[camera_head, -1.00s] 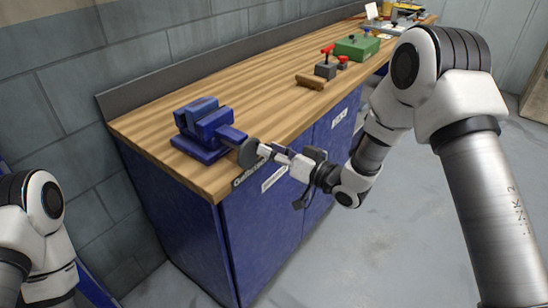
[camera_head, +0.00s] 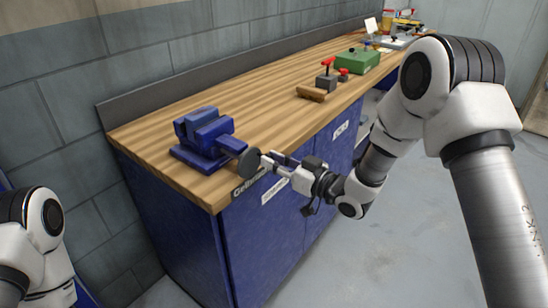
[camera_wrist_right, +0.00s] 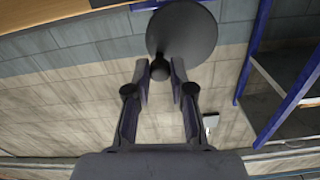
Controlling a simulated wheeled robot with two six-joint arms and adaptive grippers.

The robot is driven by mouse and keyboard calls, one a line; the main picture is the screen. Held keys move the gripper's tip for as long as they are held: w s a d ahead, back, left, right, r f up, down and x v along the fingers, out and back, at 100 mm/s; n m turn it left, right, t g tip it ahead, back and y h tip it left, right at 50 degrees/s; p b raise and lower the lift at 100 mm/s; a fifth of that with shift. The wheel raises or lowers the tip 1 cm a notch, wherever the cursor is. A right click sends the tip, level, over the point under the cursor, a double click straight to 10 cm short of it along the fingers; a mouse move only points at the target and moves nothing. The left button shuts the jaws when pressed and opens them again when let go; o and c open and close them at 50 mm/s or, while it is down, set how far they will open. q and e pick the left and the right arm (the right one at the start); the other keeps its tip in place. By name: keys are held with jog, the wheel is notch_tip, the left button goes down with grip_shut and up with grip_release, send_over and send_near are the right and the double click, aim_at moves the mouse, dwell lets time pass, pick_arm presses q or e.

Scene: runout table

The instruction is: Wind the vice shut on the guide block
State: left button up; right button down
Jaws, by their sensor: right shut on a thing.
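The blue vice (camera_head: 205,138) stands on the near left corner of the wooden bench. Its dark round handwheel (camera_head: 249,163) sits at the end of the screw, past the bench's front edge. My right gripper (camera_head: 268,162) is at the wheel, shut on its small crank knob. The right wrist view shows the wheel disc (camera_wrist_right: 182,32) and the dark knob (camera_wrist_right: 160,70) between my fingertips (camera_wrist_right: 160,77). I cannot make out the guide block between the jaws or how wide the jaws stand. My left arm shows at lower left, its gripper out of view.
On the bench (camera_head: 255,100), a brown wooden piece (camera_head: 311,94), a grey box with a red lever (camera_head: 326,80) and a green box (camera_head: 357,62) lie farther back. Blue cabinets (camera_head: 280,225) fill the space below. The floor at the right is clear.

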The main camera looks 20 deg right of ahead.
jog(key=m, duration=0.2)
jog(key=f+m+p, duration=0.1)
jog(key=m, duration=0.2)
jog(key=shift+w+d+f+p, duration=0.15)
jog(key=shift+p, duration=0.15)
jog(key=shift+f+m+p, duration=0.1)
jog(key=shift+m+p, duration=0.45)
jog(key=shift+m, duration=0.45)
jog(key=shift+f+m, duration=0.25)
jog(key=shift+m, duration=0.35)
jog(key=shift+f, duration=0.1)
jog(key=m+p, duration=0.1)
jog(key=m, duration=0.1)
jog(key=shift+f+m, duration=0.15)
jog(key=shift+m, duration=0.15)
pick_arm(q)
notch_tip(320, 180, up, 4)
jog(key=shift+r, duration=0.25)
pick_arm(e)
jog(key=shift+a+f+m, duration=0.2)
jog(key=shift+f+m, duration=0.05)
jog(key=shift+m, duration=0.35)
